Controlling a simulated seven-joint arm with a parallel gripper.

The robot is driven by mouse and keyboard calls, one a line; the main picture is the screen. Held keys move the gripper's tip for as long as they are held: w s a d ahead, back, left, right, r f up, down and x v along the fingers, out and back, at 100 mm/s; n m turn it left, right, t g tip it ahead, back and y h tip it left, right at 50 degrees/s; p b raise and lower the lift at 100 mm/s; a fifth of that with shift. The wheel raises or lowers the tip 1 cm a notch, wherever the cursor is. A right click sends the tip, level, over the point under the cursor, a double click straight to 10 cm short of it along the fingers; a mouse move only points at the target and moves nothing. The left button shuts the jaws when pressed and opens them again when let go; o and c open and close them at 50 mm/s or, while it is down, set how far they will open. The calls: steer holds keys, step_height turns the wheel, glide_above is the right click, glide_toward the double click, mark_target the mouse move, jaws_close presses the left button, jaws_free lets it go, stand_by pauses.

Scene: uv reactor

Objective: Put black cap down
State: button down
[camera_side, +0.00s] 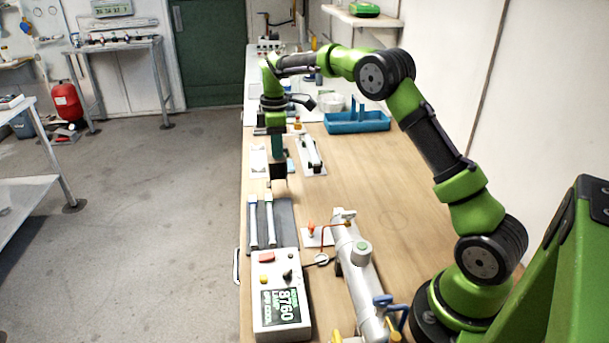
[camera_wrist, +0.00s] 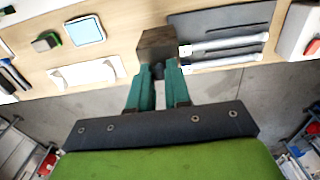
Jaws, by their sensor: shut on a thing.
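The black cap, a dark block-like piece, is at the tips of my gripper in the wrist view (camera_wrist: 157,42). It also shows as a dark block in the side view (camera_side: 278,170). My gripper (camera_wrist: 158,72) has its two teal fingers closed on a small dark round part of it. In the side view my gripper (camera_side: 277,155) points down, beyond the far end of the dark mat. The cap seems to be over the table near its left edge; I cannot tell whether it touches the surface.
A dark mat (camera_wrist: 222,17) with two white tubes (camera_wrist: 225,50) lies beside the cap. A white holder (camera_wrist: 86,75) is on the other side. The control box (camera_side: 280,295) and a grey reactor cylinder (camera_side: 360,285) stand nearer the side camera. A blue tray (camera_side: 356,122) is farther back.

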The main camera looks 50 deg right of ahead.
mark_target(278, 167)
steer(key=shift+w+d+f, duration=0.2)
steer(key=shift+w+f, duration=0.7)
steer(key=shift+f, duration=0.05)
steer(key=shift+w+d+f, duration=0.2)
steer(key=shift+w+f, duration=0.65)
steer(key=shift+f, duration=0.1)
steer(key=shift+f, duration=0.15)
steer(key=c, duration=1.1)
jaws_free()
